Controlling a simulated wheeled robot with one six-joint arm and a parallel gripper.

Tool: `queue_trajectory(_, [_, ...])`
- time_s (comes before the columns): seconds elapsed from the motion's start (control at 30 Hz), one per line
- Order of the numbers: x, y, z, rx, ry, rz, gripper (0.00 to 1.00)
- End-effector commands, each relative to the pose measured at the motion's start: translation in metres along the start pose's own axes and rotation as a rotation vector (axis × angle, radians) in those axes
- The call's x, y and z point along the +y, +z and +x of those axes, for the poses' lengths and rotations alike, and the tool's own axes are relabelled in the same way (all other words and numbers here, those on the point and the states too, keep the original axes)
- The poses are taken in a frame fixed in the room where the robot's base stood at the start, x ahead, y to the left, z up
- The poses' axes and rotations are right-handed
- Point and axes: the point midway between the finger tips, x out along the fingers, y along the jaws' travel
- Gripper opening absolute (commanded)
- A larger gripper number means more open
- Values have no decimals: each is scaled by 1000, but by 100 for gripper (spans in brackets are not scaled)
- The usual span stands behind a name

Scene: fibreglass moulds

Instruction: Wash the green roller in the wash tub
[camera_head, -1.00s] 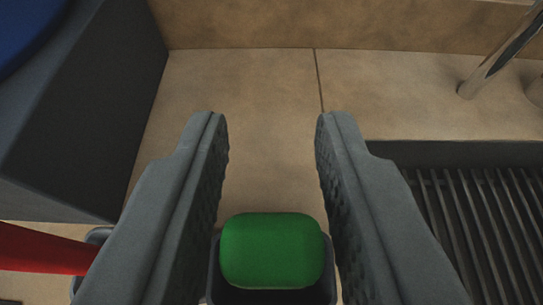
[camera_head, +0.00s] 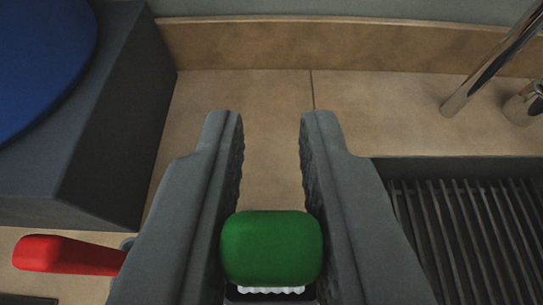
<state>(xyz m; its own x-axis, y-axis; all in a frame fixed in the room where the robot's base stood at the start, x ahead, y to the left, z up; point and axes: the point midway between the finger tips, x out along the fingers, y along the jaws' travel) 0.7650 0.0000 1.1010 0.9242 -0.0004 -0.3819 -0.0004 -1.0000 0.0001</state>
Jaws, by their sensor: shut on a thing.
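The green roller (camera_head: 271,247) shows at the bottom middle as a rounded green block with a white ridged strip along its lower edge. My gripper (camera_head: 271,122) is shut on the green block, with one dark grey finger against each side. The fingertips reach forward past it, with a gap between them. The rest of the roller is hidden below the green block. A dark sink-like basin with a ribbed grating (camera_head: 470,235) lies to the right of my gripper; I cannot tell whether it is the wash tub.
A dark block (camera_head: 110,130) bearing a blue disc (camera_head: 40,65) stands at the upper left. A red handle (camera_head: 65,255) lies left of my gripper. A chrome tap (camera_head: 490,65) stands at the upper right. Tan counter is clear ahead, up to a low back edge.

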Motion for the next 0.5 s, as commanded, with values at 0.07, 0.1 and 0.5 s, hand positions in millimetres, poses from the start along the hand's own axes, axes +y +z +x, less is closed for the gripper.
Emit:
queue_trajectory(0.07, [0,-5,-2,1,0,0,0])
queue_trajectory(0.1, [0,-7,-3,1,0,0,0])
queue_trajectory(0.5, [0,-31,-13,1,0,0,0])
